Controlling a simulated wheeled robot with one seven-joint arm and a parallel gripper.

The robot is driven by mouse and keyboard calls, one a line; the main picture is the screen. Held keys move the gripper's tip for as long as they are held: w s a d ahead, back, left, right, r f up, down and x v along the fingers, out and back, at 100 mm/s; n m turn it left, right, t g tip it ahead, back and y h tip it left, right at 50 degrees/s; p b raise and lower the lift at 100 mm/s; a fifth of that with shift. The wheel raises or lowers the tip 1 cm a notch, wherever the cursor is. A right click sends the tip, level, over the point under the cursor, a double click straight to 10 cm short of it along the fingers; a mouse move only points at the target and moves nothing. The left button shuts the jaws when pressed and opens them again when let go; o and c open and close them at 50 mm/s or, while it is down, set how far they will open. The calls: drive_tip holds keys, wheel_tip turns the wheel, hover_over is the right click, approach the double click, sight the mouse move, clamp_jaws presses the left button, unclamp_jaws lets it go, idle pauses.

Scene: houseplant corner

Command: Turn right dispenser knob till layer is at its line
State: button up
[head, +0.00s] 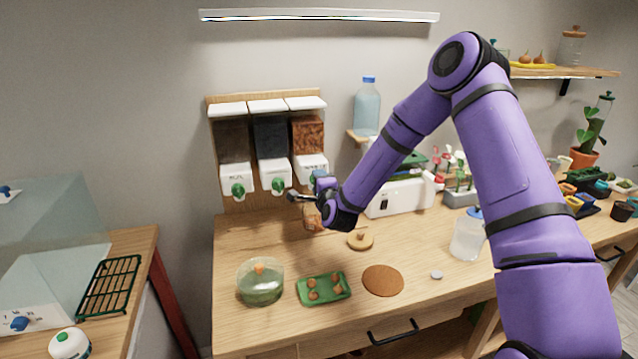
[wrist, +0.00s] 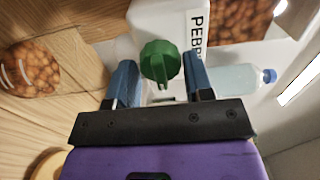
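The right dispenser (head: 308,138) is a clear bin of brown pebbles over a white block, the last of three on a wooden wall board. Its white block shows close up in the wrist view (wrist: 178,22), lettered "PEBB", with a green knob (wrist: 160,62). My gripper (wrist: 158,68) is open, one blue finger on each side of the knob, with visible gaps. In the head view my gripper (head: 306,196) is at this dispenser's front and hides its knob. A clear jar (wrist: 30,68) holding brown pebbles, with pale curved marks, stands below; it is partly hidden in the head view (head: 312,219).
Two more dispensers with green knobs, left (head: 236,178) and middle (head: 274,174), hang beside it. A blue-capped bottle (head: 367,108) stands on a small shelf to the right.

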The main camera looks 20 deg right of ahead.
drive_tip(key=shift+o, duration=1.2)
drive_tip(key=s, duration=1)
drive_tip(key=shift+s, duration=0.4)
drive_tip(key=s+d+r+n+g+y, duration=0.1)
drive_tip(key=s+r+n+g, duration=0.2)
drive_tip(key=s+r+n, duration=0.45)
drive_tip(key=s+r+n+g, duration=0.2)
drive_tip(key=r+n+g, duration=0.25)
drive_tip(key=r, duration=0.55)
drive_tip(key=s+d+r+n+g, duration=0.1)
drive_tip(key=s+r+n, duration=0.1)
drive_tip(key=s, duration=0.7)
drive_tip(key=s+d+r+n+g, duration=0.2)
drive_tip(key=s+r, duration=0.1)
drive_tip(key=s, duration=0.7)
drive_tip(key=s+d+r+n+g+h, duration=0.1)
drive_tip(key=s+d+r+n+g, duration=0.1)
drive_tip(key=s, duration=0.7)
drive_tip(key=shift+s+d+r, duration=0.2)
drive_tip(key=shift+d+r, duration=0.05)
drive_tip(key=shift+r, duration=0.45)
